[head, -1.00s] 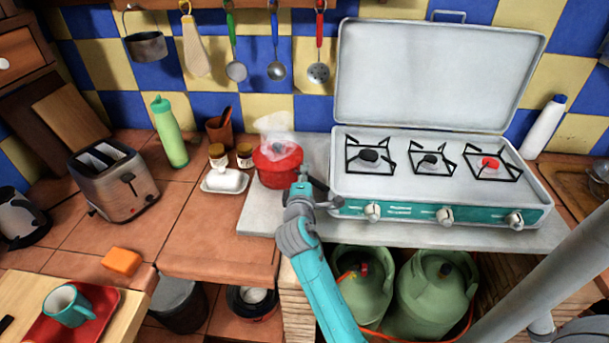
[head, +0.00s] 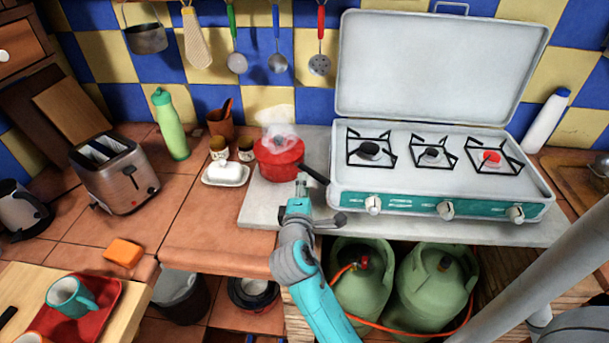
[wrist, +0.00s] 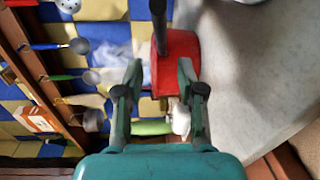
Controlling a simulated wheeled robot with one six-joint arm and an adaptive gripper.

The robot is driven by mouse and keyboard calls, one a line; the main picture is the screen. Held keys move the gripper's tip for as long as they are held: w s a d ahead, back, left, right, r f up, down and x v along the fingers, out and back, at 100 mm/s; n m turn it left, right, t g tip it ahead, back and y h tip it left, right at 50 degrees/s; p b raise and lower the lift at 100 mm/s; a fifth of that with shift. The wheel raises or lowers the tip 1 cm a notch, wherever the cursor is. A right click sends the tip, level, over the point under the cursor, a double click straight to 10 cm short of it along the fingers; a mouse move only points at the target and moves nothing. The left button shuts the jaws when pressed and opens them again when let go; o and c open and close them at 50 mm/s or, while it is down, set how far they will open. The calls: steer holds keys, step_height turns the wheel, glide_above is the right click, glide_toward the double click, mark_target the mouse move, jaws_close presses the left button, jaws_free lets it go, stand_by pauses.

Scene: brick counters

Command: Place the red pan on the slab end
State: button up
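The red pan (head: 279,164) sits upright on the left end of the pale grey slab (head: 258,212), left of the stove. Steam or vapour rises from it. Its black handle (head: 315,174) points right and toward me, close to the stove's left side. My gripper (head: 301,184) is just in front of the pan, near the handle, and appears clear of it. In the wrist view the fingers (wrist: 160,68) are spread with nothing between them. The red pan (wrist: 182,58) and its dark handle show beyond the fingertips there.
The stove (head: 432,178), lid raised, fills the slab's right part. A white butter dish (head: 226,174) and two small jars stand left of the pan. Green gas bottles (head: 362,281) stand below. The slab's front left corner is bare.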

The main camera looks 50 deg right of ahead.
steer(key=shift+v, duration=1.8)
